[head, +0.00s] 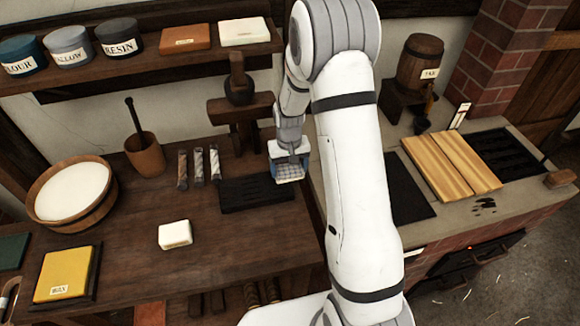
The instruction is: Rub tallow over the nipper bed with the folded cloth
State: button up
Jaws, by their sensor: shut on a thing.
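My gripper (290,155) points down and is shut on a small blue-and-white checked pad, which looks like the folded cloth (289,174). The cloth is at the right end of a dark grooved plate (252,195) on the wooden table, which may be the nipper bed; whether they touch I cannot tell. A grey-blue jar labelled as tallow (68,47) stands on the wall shelf. A pale block (175,234) lies on the table, left of and nearer than the plate. My arm hides part of the table's right side.
A tub of white stuff (74,193), a brown cup (145,154) and a yellow wax block (64,274) stand on the left. Several small tubes (198,164) lie behind. Right of my arm, a stone counter holds wooden boards (450,165) and a barrel (420,62).

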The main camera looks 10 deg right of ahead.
aim_at(277, 171)
jog(key=shift+f+b, duration=0.35)
jog(key=shift+f, duration=0.15)
jog(key=shift+a+r+b, duration=0.1)
jog(key=shift+a+b, duration=0.2)
jog(key=shift+a, duration=1.6)
jog(key=shift+s+a+f+b, duration=0.1)
jog(key=shift+a+b, duration=0.35)
jog(key=shift+a, duration=1.8)
jog(key=shift+a+f+b, duration=0.1)
jog(key=shift+a+b, duration=0.3)
jog(key=shift+a, duration=1.8)
jog(key=shift+a+r, duration=0.2)
jog(key=shift+a, duration=2.8)
